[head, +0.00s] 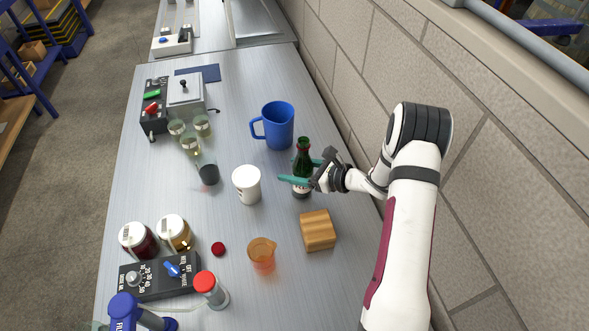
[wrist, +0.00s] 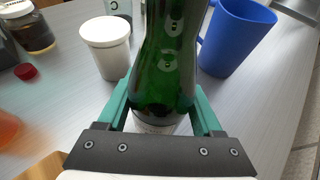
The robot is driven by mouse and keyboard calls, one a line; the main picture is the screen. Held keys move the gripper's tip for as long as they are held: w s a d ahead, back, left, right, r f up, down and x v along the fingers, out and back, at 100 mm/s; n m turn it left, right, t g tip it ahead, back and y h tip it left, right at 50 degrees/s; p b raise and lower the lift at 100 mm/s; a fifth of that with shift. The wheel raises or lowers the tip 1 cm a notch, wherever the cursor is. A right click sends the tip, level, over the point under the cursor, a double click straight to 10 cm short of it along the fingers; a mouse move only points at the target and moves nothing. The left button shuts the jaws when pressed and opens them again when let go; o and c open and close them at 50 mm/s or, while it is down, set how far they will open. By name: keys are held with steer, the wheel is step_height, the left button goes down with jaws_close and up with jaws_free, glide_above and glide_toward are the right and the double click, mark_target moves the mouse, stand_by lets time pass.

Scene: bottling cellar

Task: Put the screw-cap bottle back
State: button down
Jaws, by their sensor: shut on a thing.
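A dark green bottle (head: 303,158) with a pale label low down stands about upright at the right side of the metal bench (head: 150,190). My gripper (head: 298,182) is shut on it, with the teal fingers on either side of its body. In the wrist view the green bottle (wrist: 168,65) fills the space between the fingers (wrist: 162,112); its top is out of that picture. I cannot tell whether its base touches the bench.
A blue jug (head: 279,126) stands behind the bottle and a white tub (head: 246,185) to its left. A wooden block (head: 318,231) and an orange beaker (head: 262,256) are in front. A red cap (head: 218,249) lies near two jars. The brick wall (head: 345,75) is close on the right.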

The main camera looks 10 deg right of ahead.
mark_target(312, 173)
steer(key=shift+f, duration=0.15)
steer(key=shift+c, duration=0.2)
jaws_free()
steer(key=shift+s+d+r, duration=0.1)
steer(key=shift+d+r, duration=0.05)
steer(key=shift+r, duration=0.1)
steer(key=v, duration=0.7)
